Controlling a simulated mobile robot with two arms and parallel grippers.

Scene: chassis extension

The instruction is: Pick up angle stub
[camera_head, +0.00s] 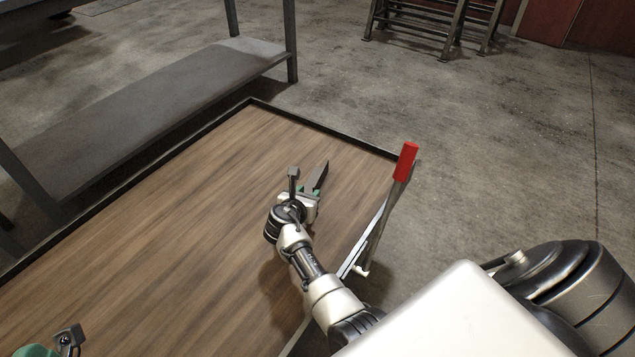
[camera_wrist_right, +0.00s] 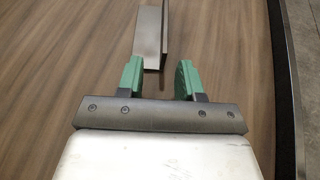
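The angle stub (camera_head: 319,176) is a dark grey metal angle piece lying on the brown wooden table top (camera_head: 200,220). In the right wrist view the stub (camera_wrist_right: 149,38) runs away from the gripper, its near end close to the fingertips. My right gripper (camera_head: 311,193) is over the table at the stub's near end. In the wrist view its green fingers (camera_wrist_right: 159,75) are spread apart, with the stub's near end around the gap between the tips; I cannot tell whether they touch it.
A dark raised rim (camera_head: 330,131) borders the table. A grey bench shelf (camera_head: 150,110) is beyond it on the left. The table's middle and left are clear.

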